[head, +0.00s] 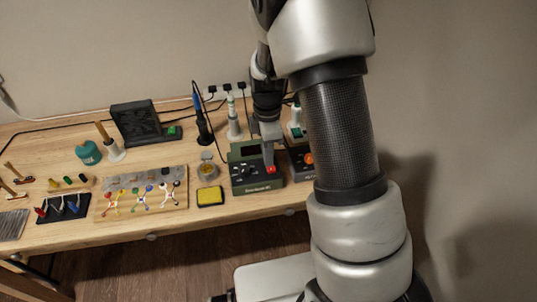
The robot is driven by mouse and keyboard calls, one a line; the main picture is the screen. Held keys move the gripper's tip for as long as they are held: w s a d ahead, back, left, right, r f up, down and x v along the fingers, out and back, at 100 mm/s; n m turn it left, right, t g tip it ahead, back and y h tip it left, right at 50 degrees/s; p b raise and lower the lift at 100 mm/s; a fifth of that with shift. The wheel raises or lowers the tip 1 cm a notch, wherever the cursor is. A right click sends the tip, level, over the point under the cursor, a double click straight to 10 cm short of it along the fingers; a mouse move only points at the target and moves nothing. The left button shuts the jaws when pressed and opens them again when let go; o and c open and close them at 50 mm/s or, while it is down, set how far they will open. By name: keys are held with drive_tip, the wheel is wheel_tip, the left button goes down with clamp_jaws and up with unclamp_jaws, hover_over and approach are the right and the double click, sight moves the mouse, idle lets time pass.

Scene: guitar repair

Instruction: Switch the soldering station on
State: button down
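The soldering station is most likely the dark green box (243,178) near the front edge of the bench, with a display and knobs on its face. My gripper (269,156) reaches down from above over the right side of this box. A small red part (271,169) shows right at the fingertips; I cannot tell whether they touch it or whether it is a switch. The fingers look close together, but their opening is too small to judge. A second dark unit (302,160) with an orange knob stands to the right, partly hidden by my arm.
A yellow sponge (210,197) and a small round tin (208,170) lie left of the box. A blue-handled iron in a stand (203,125) and a white bottle (233,122) stand behind. A wooden board (140,192) with colored parts lies further left.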

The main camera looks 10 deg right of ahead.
drive_tip(key=shift+s+f, duration=0.2)
drive_tip(key=shift+s, duration=0.05)
drive_tip(key=shift+s+r, duration=0.1)
drive_tip(key=shift+s, duration=0.7)
drive_tip(key=shift+w+r+p, duration=0.1)
drive_tip(key=shift+r+p, duration=0.2)
drive_tip(key=shift+r, duration=0.05)
wheel_tip(320, 180, up, 14)
drive_tip(key=p, duration=0.3)
drive_tip(key=shift+w+f, duration=0.2)
drive_tip(key=shift+w, duration=0.25)
